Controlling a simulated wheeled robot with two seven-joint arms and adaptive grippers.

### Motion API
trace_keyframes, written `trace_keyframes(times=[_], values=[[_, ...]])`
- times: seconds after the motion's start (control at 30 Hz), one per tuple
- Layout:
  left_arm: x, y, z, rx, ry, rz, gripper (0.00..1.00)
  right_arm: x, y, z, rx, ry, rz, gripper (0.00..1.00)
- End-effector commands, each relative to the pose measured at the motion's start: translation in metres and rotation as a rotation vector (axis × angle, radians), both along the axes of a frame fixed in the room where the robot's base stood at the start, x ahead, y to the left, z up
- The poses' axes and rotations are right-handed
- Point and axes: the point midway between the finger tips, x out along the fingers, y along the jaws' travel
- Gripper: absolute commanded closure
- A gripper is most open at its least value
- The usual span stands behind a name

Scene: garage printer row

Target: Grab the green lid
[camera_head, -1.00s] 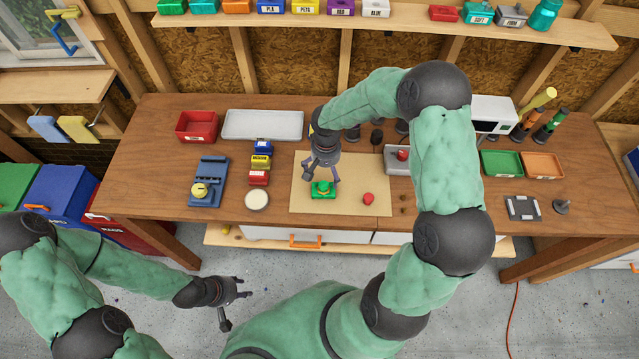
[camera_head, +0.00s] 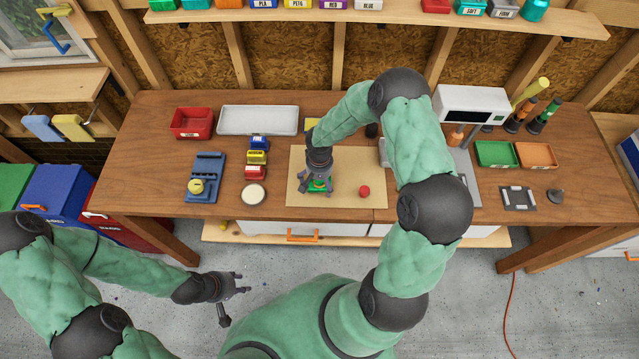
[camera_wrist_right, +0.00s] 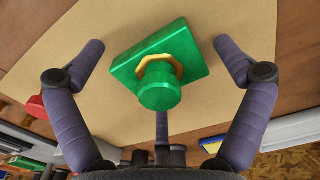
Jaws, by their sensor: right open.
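The green lid (camera_wrist_right: 159,75) lies on the tan mat (camera_head: 350,195) on the workbench. In the right wrist view it has a flat square plate, a yellow ring and a round green knob facing the camera. In the head view the green lid (camera_head: 319,185) is mostly hidden under my right gripper (camera_head: 317,188). My right gripper (camera_wrist_right: 160,50) is open, with its fingers spread around the lid and apart from it. My left gripper (camera_head: 236,297) hangs over the floor in front of the bench, with nothing seen in it; its fingers look spread.
A blue device with a yellow knob (camera_head: 203,178), small labelled boxes (camera_head: 257,157) and a round white dish (camera_head: 253,194) stand to the left. Green (camera_head: 496,154) and orange trays (camera_head: 536,155) sit at the right.

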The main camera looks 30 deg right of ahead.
Motion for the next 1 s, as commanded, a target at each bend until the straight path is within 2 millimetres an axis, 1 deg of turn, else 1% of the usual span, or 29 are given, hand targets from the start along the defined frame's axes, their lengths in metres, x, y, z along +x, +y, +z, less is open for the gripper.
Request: trace_keyframes(times=[0.07, 0.17, 0.2, 0.27, 0.3, 0.33, 0.63, 0.77, 0.87, 1.0], values=[[0.0, 0.0, 0.0, 0.0, 0.0, 0.0, 0.6, 0.0, 0.0, 0.0, 0.0, 0.0, 0.0, 0.0], [0.0, 0.0, 0.0, 0.0, 0.0, 0.0, 0.6, 0.0, 0.0, 0.0, 0.0, 0.0, 0.0, 0.25], [0.0, 0.0, 0.0, 0.0, 0.0, 0.0, 0.6, 0.0, 0.0, 0.0, 0.0, 0.0, 0.0, 0.37], [0.0, 0.0, 0.0, 0.0, 0.0, 0.0, 0.6, 0.0, 0.0, 0.0, 0.0, 0.0, 0.0, 0.54], [0.0, 0.0, 0.0, 0.0, 0.0, 0.0, 0.6, 0.0, 0.0, 0.0, 0.0, 0.0, 0.0, 0.65], [0.0, 0.0, 0.0, 0.0, 0.0, 0.0, 0.6, 0.0, 0.0, 0.0, 0.0, 0.0, 0.0, 0.7], [0.0, 0.0, 0.0, 0.0, 0.0, 0.0, 0.6, 0.0, 0.0, 0.001, 0.0, 0.001, 0.0, 0.7], [0.0, 0.0, 0.0, 0.0, 0.0, 0.0, 0.6, 0.0, 0.0, 0.004, 0.0, -0.001, 0.0, 0.7], [0.0, 0.0, 0.001, 0.0, 0.0, 0.0, 0.6, 0.001, -0.001, 0.012, -0.001, -0.003, 0.0, 0.7], [0.0, 0.0, 0.001, 0.0, 0.0, 0.0, 0.6, 0.001, -0.001, 0.031, -0.002, -0.005, 0.0, 0.7]])
